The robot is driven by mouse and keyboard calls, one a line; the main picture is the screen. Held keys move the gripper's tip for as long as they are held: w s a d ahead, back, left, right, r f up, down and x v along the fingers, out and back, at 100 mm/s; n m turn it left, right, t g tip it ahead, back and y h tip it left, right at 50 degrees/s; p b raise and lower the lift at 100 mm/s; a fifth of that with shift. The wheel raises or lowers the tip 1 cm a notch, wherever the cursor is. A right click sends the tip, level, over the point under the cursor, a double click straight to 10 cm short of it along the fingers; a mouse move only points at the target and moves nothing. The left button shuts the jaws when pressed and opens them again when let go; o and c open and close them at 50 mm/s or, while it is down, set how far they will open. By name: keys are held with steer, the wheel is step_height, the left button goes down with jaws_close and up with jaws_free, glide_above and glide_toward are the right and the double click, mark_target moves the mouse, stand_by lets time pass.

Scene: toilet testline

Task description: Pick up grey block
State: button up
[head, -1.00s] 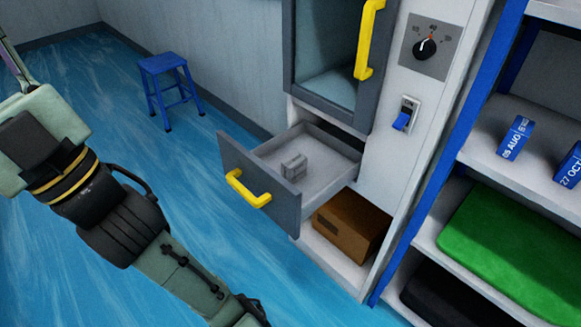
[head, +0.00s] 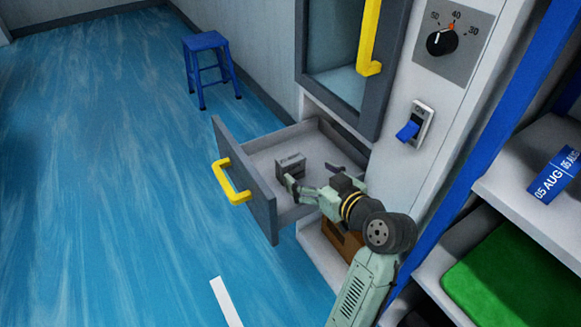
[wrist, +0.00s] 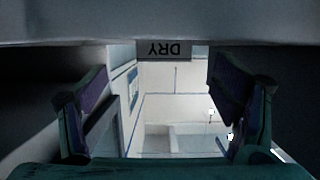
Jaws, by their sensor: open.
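The grey block (head: 290,164) sits in the open drawer (head: 262,205), with dark print on its top. My gripper (head: 311,175) is open over the right part of the drawer, its fingers pointing towards the block. One fingertip appears close to the block's lower right side; I cannot tell whether it touches. In the wrist view my gripper (wrist: 160,112) shows its two purple-lined fingers spread apart, with nothing visible held between them.
The drawer's yellow handle (head: 230,180) faces the open blue floor. A glass-doored cabinet (head: 345,50) stands above the drawer, and a brown box (head: 340,238) lies below it. Shelves with a green item (head: 510,275) are at right. A blue stool (head: 208,62) stands further back.

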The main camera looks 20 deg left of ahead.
mark_target(295, 163)
steer(key=x, duration=0.2)
steer(key=p+x, duration=0.1)
steer(key=x, duration=0.4)
steer(key=shift+a+r+p, duration=0.25)
steer(key=shift+a+p, duration=0.05)
steer(key=shift+a, duration=0.05)
steer(key=shift+c, duration=0.3)
steer(key=c, duration=1.3)
